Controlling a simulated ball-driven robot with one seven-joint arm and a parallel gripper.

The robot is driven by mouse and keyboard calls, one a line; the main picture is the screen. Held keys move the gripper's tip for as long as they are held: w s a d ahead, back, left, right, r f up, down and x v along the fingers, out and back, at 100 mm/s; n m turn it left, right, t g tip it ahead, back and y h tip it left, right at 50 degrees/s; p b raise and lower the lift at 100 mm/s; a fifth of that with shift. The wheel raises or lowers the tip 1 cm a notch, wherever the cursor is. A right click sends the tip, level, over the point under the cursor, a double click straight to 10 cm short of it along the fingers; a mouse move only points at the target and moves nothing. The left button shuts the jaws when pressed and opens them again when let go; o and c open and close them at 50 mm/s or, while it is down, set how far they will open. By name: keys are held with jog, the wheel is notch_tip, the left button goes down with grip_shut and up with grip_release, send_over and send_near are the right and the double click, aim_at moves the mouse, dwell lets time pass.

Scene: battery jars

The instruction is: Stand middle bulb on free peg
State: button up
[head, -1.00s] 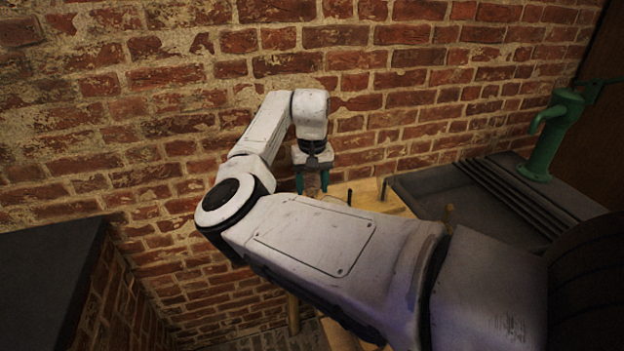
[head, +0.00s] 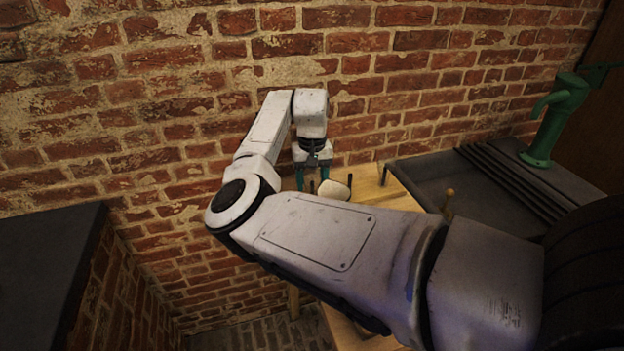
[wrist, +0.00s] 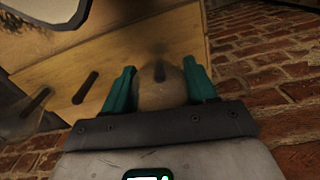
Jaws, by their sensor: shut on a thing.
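My gripper (head: 313,179) hangs over the far end of the wooden bench. In the wrist view, its two green fingers are shut on a rounded tan bulb (wrist: 160,97), with a small dark stub at its far end. I cannot tell whether the bulb touches the bench or a peg. In the head view, dark pegs show right of the fingers (head: 350,183) and at the bench edge (head: 383,175). My forearm hides much of the bench.
A pale rounded thing (head: 334,190) shows just right of the fingers, partly behind my arm. The wooden bench (head: 400,197) meets a dark sink (head: 430,180) with a green pump (head: 553,120) at right. A brick wall (head: 400,90) stands close behind my gripper.

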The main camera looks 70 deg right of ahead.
jog(key=o, duration=1.2)
jog(key=shift+o, duration=0.2)
notch_tip(320, 180, up, 11)
jog(key=shift+f+b, duration=0.1)
jog(key=shift+b, duration=0.2)
